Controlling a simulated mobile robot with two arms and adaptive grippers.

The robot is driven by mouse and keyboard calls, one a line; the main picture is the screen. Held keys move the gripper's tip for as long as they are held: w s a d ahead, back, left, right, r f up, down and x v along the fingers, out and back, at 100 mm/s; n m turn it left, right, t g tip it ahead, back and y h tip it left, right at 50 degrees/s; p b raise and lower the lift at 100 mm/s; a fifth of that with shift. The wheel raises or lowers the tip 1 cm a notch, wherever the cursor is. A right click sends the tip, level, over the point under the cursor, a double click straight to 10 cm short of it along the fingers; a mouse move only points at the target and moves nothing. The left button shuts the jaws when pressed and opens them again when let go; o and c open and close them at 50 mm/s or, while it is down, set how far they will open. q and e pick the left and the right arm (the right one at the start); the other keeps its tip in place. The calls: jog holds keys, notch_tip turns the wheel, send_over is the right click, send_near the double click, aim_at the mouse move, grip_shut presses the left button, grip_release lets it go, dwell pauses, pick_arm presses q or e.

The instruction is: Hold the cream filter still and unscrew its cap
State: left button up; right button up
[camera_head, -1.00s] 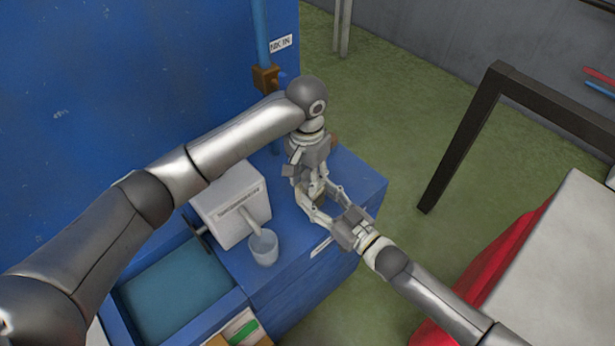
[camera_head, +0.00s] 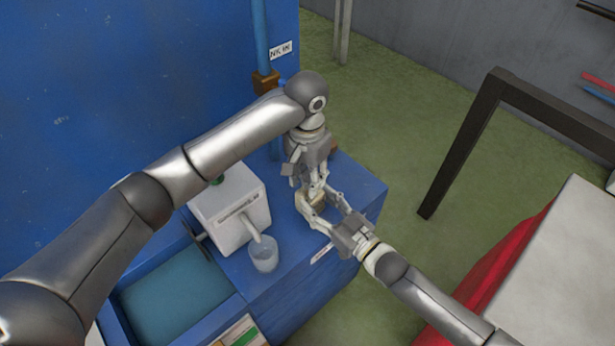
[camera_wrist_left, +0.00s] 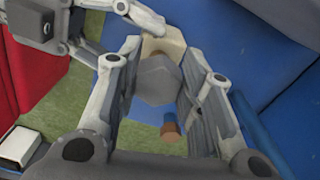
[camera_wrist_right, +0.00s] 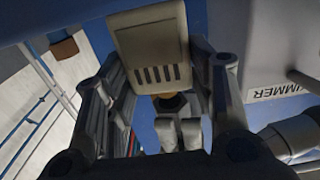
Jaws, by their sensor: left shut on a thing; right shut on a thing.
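The cream filter (camera_head: 315,201) is at the back right of the blue cabinet top, mostly hidden by my grippers in the head view. Its slotted cream body (camera_wrist_right: 150,45) shows large in the right wrist view. My right gripper (camera_head: 318,205) is shut on this body from the front right. A grey hexagonal cap (camera_wrist_left: 156,80) lies between the fingers of my left gripper (camera_wrist_left: 162,85) in the left wrist view, with cream filter (camera_wrist_left: 165,46) behind it. My left gripper is shut on the cap, coming from above. I cannot tell how far the cap is turned.
A blue basin (camera_head: 178,300) is at the front left. A blue pipe (camera_head: 260,40) rises behind. A dark frame (camera_head: 465,140) stands to the right.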

aim_at(308, 179)
pick_arm(q)
jog(key=shift+r, duration=2.55)
pick_arm(e)
jog(key=o, duration=1.5)
jog(key=v, duration=1.2)
